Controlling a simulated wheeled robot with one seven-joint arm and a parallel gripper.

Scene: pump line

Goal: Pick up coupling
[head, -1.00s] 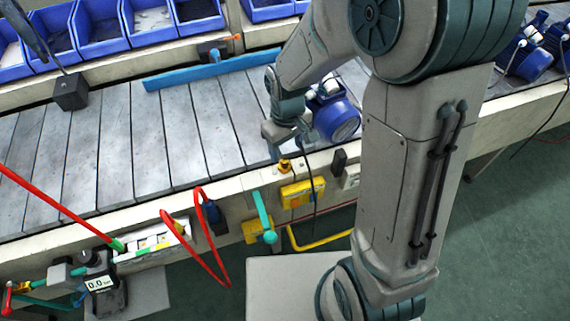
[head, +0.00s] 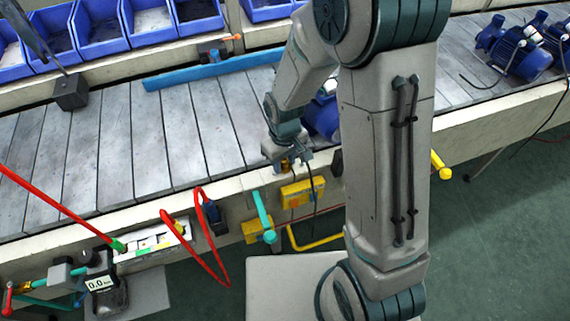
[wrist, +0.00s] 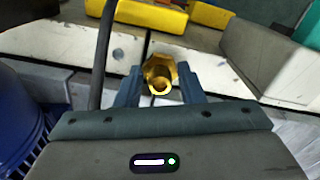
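The brass coupling (wrist: 159,74) shows in the wrist view, a hex-shaped fitting with a round hole facing the camera. It lies between the two fingers of my gripper (wrist: 160,86), one finger on each side. The fingers are apart, and I cannot see firm contact with the coupling. In the head view my gripper (head: 287,160) is low over the front edge of the conveyor. The coupling (head: 285,166) is mostly hidden there by the gripper.
A blue pump (head: 322,118) stands right beside my gripper, partly behind my arm; its ribbed body (wrist: 20,120) fills the wrist view's left side. A yellow box (head: 302,192) hangs on the conveyor's front.

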